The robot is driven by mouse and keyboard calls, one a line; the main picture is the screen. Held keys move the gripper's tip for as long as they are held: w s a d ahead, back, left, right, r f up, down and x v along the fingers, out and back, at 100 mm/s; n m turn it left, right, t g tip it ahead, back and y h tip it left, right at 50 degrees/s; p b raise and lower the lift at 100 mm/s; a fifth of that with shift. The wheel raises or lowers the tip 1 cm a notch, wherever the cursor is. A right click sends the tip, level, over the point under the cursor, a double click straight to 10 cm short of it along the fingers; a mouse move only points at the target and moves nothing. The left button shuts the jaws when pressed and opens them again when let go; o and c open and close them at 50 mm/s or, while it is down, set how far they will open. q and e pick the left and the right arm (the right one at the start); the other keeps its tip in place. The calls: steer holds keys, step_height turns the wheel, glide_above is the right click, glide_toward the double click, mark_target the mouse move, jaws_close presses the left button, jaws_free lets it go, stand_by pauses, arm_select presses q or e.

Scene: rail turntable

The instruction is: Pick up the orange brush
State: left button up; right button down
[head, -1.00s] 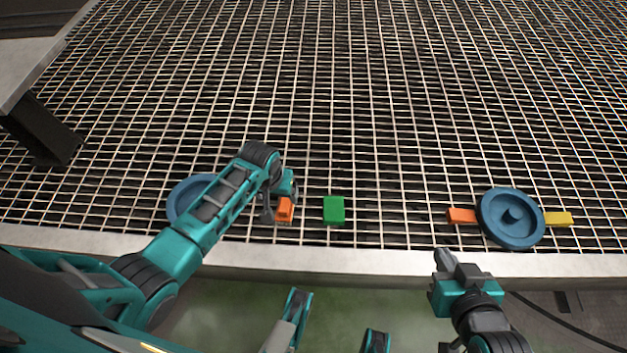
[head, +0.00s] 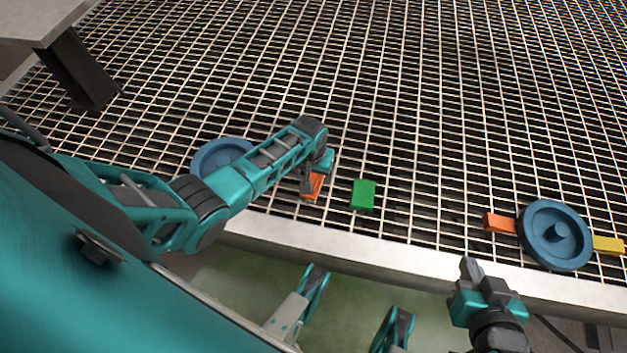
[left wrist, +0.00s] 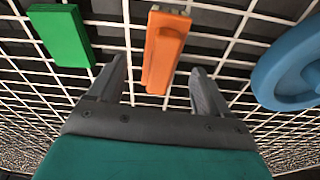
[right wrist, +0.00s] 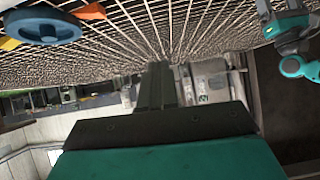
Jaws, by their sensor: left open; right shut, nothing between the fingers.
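In the left wrist view the brush (left wrist: 158,65) shows between my left gripper's two fingers, with a gap on each side. My left gripper (head: 306,181) is open, close to the brush, and partly hides it in the head view. I cannot tell whether the fingertips are above it or level with it. My right gripper (head: 470,267) is shut and empty by the front edge, far right of the brush.
A green block (head: 363,195) lies right of the brush. A blue disc (head: 218,156) is behind my left arm. Another blue disc (head: 553,236) at right has an orange block (head: 499,223) and a yellow block (head: 608,245) beside it. The grating (head: 420,110) beyond is clear.

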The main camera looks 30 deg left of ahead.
mark_target(313, 175)
arm_select(q)
steer(key=f, duration=0.1)
steer(key=f+b, duration=0.1)
steer(key=shift+w+a+f, duration=0.15)
steer(key=shift+w+f, duration=0.15)
steer(key=shift+f, duration=0.05)
steer(key=shift+f+b, duration=0.2)
steer(key=shift+b, duration=0.1)
arm_select(e)
steer(key=shift+w+a+f, duration=0.25)
steer(key=shift+w+a, duration=0.1)
steer(key=shift+a, duration=0.15)
arm_select(q)
steer(key=shift+f, duration=0.25)
steer(key=shift+c, duration=0.2)
arm_select(e)
steer(key=shift+d+f, duration=0.1)
arm_select(q)
steer(key=c, duration=1.1)
steer(key=shift+r, duration=0.1)
steer(key=shift+c, duration=0.2)
